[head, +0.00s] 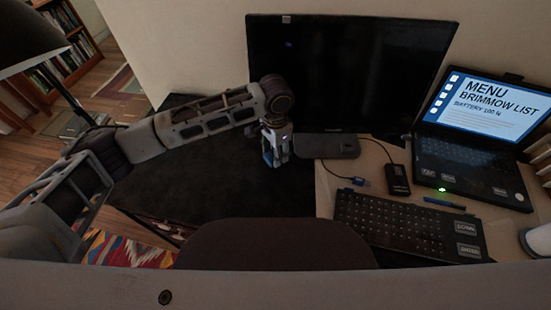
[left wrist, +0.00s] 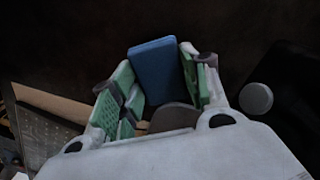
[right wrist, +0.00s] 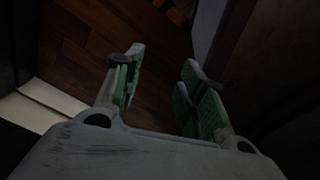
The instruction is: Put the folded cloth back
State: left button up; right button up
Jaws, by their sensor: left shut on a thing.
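The folded cloth (left wrist: 157,70) is a blue rectangle between the fingers of my left gripper (left wrist: 155,90) in the left wrist view. In the head view the left gripper (head: 275,150) points down over the dark desk, in front of the monitor's left half, with a bit of the blue cloth (head: 268,155) showing at its fingers. The gripper is shut on the cloth. Whether the cloth touches the desk is hard to tell. My right gripper (right wrist: 158,90) shows only in the right wrist view, open and empty above a wooden floor.
A black monitor (head: 350,75) stands at the back of the desk (head: 200,165). The desk's left part is clear. A chair back (head: 275,243) stands in front.

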pick_arm(q)
jog(key=shift+f, duration=1.95)
jog(key=o, duration=0.5)
jog(key=shift+c, duration=0.2)
jog(key=shift+o, duration=0.9)
pick_arm(e)
jog(key=shift+w+a+f, duration=0.1)
jog(key=shift+w, duration=0.15)
jog(key=shift+w, duration=0.15)
